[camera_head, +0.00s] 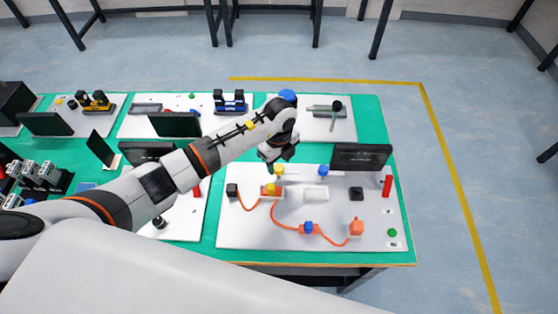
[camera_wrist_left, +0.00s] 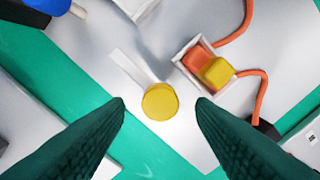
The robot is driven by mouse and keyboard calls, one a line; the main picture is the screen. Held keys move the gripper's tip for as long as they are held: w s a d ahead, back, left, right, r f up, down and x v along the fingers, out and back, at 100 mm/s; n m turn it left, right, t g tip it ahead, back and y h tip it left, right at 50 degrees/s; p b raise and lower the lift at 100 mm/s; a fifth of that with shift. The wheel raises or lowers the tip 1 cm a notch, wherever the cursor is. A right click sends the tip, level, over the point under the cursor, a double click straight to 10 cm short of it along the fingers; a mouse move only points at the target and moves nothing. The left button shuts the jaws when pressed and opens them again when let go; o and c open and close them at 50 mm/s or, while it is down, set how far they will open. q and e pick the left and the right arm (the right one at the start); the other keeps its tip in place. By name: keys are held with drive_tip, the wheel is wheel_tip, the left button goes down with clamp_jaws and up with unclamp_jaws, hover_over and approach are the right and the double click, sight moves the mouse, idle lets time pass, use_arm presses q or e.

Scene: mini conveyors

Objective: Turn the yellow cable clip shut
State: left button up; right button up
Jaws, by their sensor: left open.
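The yellow cable clip shows in the left wrist view as a round yellow knob (camera_wrist_left: 160,102) with a flat white bar (camera_wrist_left: 128,66) reaching to the upper left. In the head view its yellow top (camera_head: 279,169) is at the back left of the near white board. My left gripper (camera_wrist_left: 161,108) is open, with its dark fingertips on either side of the knob and a gap on each side. In the head view the left gripper (camera_head: 271,166) points down beside the clip. An orange plug with a yellow block (camera_wrist_left: 216,71) sits in a white holder beside it. My right gripper is out of view.
A blue clip (camera_head: 323,170) stands to the right on the same board (camera_head: 300,240). A black screen (camera_head: 361,157) stands behind. A red post (camera_head: 387,186) is at the right.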

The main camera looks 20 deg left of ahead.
use_arm(q)
drive_tip(key=shift+f, duration=0.95)
drive_tip(key=c, duration=1)
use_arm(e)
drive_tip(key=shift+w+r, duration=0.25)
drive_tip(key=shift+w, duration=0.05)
